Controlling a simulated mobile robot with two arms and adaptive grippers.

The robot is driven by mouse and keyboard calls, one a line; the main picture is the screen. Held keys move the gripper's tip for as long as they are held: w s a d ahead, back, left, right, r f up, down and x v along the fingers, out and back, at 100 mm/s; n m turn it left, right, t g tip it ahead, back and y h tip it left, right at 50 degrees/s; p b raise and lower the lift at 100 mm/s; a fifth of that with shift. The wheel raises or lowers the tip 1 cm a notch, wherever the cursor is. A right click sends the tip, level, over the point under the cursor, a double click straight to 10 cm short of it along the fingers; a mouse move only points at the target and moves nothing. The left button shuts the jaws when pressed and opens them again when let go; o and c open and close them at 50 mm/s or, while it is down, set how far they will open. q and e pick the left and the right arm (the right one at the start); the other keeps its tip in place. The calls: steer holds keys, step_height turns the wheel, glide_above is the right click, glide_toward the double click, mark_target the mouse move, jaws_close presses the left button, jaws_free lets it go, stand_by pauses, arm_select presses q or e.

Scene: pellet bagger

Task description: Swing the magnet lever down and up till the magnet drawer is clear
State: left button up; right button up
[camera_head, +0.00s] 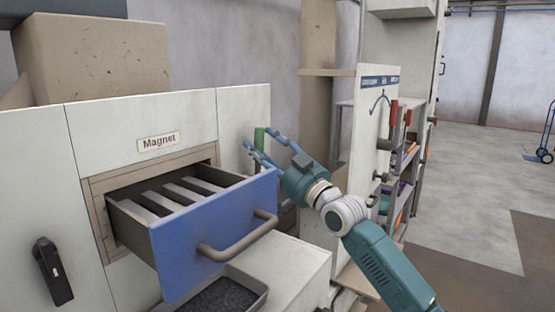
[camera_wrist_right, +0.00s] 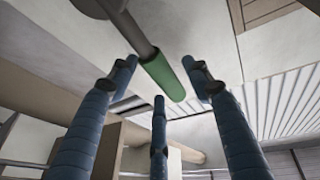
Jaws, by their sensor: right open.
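The magnet drawer (camera_head: 205,222) stands pulled out of the white cabinet, under a "Magnet" label. It has a blue front, a grey bar handle and several grey bars with dark gaps inside. A lever with a green grip (camera_head: 260,138) shows beyond the drawer, by the cabinet's right side. My right gripper (camera_head: 252,145) is open with its blue fingers at the green grip. In the right wrist view the green grip (camera_wrist_right: 165,78) lies between the spread fingers, on a grey rod; contact cannot be told. My left gripper is not in view.
A tray of dark pellets (camera_head: 215,298) sits below the drawer. A black handle (camera_head: 52,272) is on the left cabinet front. A white panel (camera_head: 372,120) with red and dark handles and a shelf rack stand right of my right arm. Open floor lies further right.

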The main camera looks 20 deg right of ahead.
steer(key=v, duration=1)
steer(key=shift+s+d, duration=0.2)
steer(key=shift+s, duration=0.1)
steer(key=shift+f, duration=0.2)
